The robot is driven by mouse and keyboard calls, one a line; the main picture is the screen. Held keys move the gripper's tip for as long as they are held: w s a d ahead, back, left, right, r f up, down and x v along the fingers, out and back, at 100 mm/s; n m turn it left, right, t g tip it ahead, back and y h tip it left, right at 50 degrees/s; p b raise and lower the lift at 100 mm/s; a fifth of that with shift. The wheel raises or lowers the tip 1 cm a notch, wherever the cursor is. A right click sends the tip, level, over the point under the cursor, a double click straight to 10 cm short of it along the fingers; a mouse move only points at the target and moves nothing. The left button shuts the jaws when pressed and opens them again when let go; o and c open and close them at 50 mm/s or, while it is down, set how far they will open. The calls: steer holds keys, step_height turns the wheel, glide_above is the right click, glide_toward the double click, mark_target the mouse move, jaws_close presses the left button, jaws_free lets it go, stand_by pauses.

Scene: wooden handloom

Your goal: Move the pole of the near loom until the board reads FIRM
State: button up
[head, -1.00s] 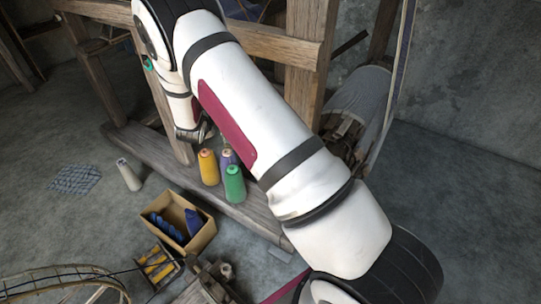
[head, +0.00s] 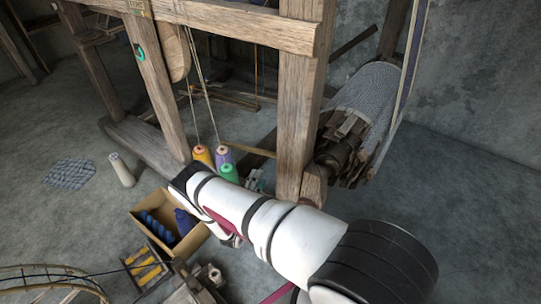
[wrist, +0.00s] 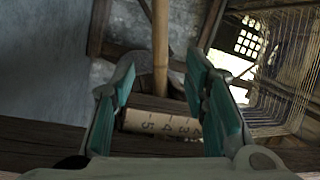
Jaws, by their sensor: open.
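In the wrist view my gripper (wrist: 162,100) is open, its two teal-padded fingers apart with nothing held. A pale upright pole (wrist: 160,45) shows beyond and between the fingers; it appears apart from the pads. A pale strip with numbers (wrist: 160,122) lies below it, on a dark beam. In the head view the near loom (head: 240,25) stands behind my arm. My gripper is not clear in the head view.
Yarn cones (head: 203,156) stand at the loom's foot. A cardboard box (head: 190,243) with blue yarn is left of my arm, near a white cone (head: 122,170). A cloth roll (head: 370,95) is at the right. Floor at far right is clear.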

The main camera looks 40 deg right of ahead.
mark_target(271, 154)
steer(key=b+x, duration=0.4)
steer(key=x, duration=0.9)
steer(key=shift+w+d, duration=0.2)
jaws_close()
